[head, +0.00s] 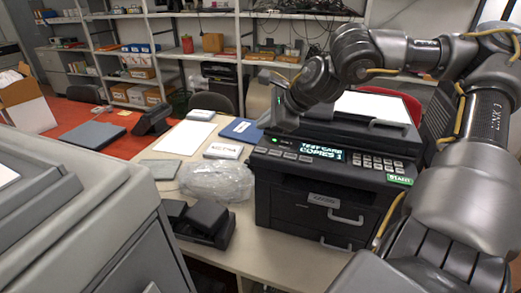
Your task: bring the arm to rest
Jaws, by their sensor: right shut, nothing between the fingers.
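My right arm comes in from the right and arches over the black printer (318,205). My right gripper (279,122) points down by the left end of the printer's top, and it is shut and empty. Whether it touches the printer cannot be told. The printer's display (310,150) is lit and reads "TEST CARD COPIES 1". My left gripper is not in the head view.
The printer stands on a light table (262,255). Left of it lie a crumpled clear plastic bag (217,180), a black device (205,222), a white box (223,150) and a blue folder (241,130). A large grey machine (95,215) fills the lower left. Shelves stand behind.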

